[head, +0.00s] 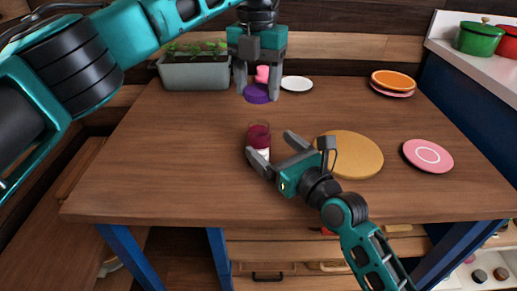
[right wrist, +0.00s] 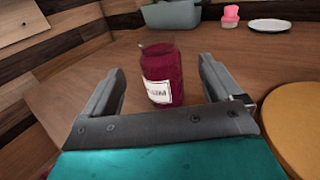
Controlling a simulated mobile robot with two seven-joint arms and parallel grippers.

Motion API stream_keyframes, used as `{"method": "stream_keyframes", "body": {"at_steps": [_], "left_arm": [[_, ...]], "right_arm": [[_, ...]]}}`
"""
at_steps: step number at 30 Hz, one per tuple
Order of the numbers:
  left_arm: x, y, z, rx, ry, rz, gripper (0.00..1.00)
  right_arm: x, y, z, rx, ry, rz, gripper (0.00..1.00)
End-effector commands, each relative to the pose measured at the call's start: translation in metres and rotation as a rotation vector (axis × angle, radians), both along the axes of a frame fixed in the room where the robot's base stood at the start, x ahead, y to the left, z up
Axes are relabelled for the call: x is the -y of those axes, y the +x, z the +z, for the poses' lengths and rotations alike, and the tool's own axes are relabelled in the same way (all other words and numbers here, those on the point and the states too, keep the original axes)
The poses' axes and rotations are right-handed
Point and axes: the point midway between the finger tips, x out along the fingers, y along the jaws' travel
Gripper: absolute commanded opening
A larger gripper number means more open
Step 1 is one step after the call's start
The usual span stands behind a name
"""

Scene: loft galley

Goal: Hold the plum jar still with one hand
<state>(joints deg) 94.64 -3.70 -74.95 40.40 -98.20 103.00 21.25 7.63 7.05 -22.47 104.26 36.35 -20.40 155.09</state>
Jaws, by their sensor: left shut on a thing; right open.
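The plum jar (head: 259,136) stands upright on the wooden table, a glass jar with dark red contents and a white label. In the right wrist view the jar (right wrist: 162,72) shows between and beyond my fingertips, with a clear rim and no lid on it. My right gripper (head: 269,143) is open beside the jar, with gaps on both sides in the wrist view. My left gripper (head: 258,90) points down farther back, shut on a purple round lid (head: 257,94). The lid appears to be above the table; its exact height is unclear.
A round wooden board (head: 352,155) lies right of my right gripper. A pink plate (head: 428,156), orange plate (head: 393,80), white plate (head: 297,84), pink object (head: 262,74) and grey planter (head: 195,73) are also on the table. The table's left front is clear.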

Motion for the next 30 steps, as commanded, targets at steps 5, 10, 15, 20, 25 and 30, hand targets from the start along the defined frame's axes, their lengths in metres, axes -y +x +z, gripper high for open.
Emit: {"method": "stream_keyframes", "body": {"at_steps": [5,10,15,20,25,30], "left_arm": [[0.0,0.0,0.0,0.0,0.0,0.0,0.32],[0.0,0.0,0.0,0.0,0.0,0.0,0.32],[0.0,0.0,0.0,0.0,0.0,0.0,0.32],[0.0,0.0,0.0,0.0,0.0,0.0,0.32],[0.0,0.0,0.0,0.0,0.0,0.0,0.32],[0.0,0.0,0.0,0.0,0.0,0.0,0.32]], "right_arm": [[-0.02,0.03,0.001,0.002,-0.002,0.001,0.92],[-0.034,0.05,0.0,0.001,-0.002,0.001,0.92],[-0.041,0.061,0.001,0.001,-0.002,0.0,0.92],[-0.043,0.063,0.0,0.001,-0.002,0.001,0.92],[-0.043,0.063,0.0,0.001,-0.001,0.001,0.92],[-0.043,0.063,0.0,0.001,-0.001,0.001,0.82]]}}
